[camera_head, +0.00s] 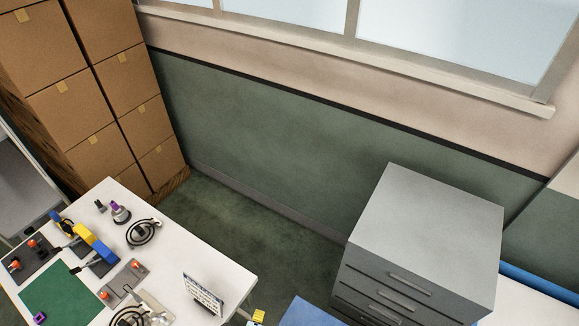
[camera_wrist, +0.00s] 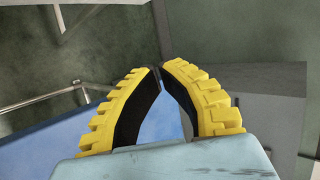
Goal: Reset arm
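My gripper (camera_wrist: 160,68) shows in the wrist view with two yellow ribbed fingers and black inner pads. The fingers curve in and their tips come together. Nothing is held between them. A blue surface shows through the gap lower down between the fingers. In the head view my arm does not clearly show. A small yellow piece (camera_head: 258,316) at the bottom edge may be part of a finger, but I cannot tell.
A white table (camera_head: 215,252) at lower left holds a green mat (camera_head: 62,293), cables, tools and a small sign (camera_head: 203,294). A grey drawer cabinet (camera_head: 425,220) stands at right. Cardboard boxes (camera_head: 90,90) are stacked at upper left. Green floor (camera_head: 240,220) between is clear.

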